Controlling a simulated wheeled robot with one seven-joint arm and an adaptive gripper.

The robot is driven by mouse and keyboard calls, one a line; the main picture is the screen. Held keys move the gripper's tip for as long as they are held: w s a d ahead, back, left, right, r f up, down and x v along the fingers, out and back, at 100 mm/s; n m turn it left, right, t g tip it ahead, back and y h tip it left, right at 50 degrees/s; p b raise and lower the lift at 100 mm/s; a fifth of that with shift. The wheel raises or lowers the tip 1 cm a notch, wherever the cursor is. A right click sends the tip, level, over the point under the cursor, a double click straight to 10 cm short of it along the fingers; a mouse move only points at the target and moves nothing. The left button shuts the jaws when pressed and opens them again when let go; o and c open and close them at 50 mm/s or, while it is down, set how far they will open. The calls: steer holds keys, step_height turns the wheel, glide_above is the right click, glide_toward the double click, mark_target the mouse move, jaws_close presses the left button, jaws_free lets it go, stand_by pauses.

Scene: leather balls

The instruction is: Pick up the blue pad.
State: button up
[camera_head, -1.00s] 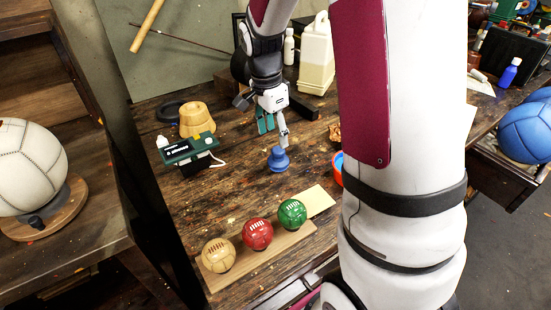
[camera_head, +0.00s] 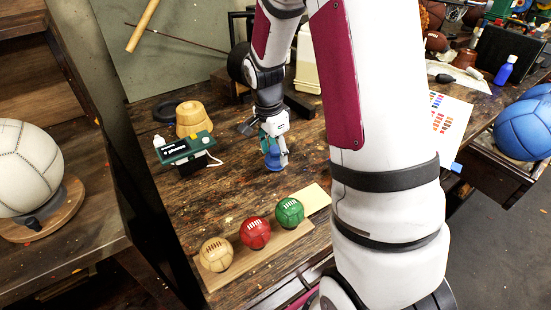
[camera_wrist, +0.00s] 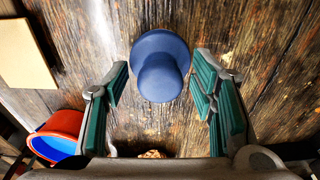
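The blue pad (camera_head: 273,165) is a round blue piece with a narrower knob on top, standing on the wooden workbench (camera_head: 235,185). It also shows in the wrist view (camera_wrist: 160,62), seen from above. My gripper (camera_head: 274,155) is directly over it and partly hides it in the head view. In the wrist view my gripper (camera_wrist: 160,88) is open, with one green-padded finger on each side of the knob. Clear gaps show between both fingers and the pad.
Tan, red (camera_head: 256,232) and green balls sit on a wooden board at the front. A green device (camera_head: 187,148) and a yellow wooden form (camera_head: 194,119) stand to the left. A red container (camera_wrist: 62,130) with blue inside stands near my gripper in the wrist view.

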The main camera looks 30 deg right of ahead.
mark_target(275, 148)
steer(key=c, duration=1)
steer(key=shift+o, duration=0.2)
step_height(275, 148, up, 10)
steer(key=shift+r, duration=0.1)
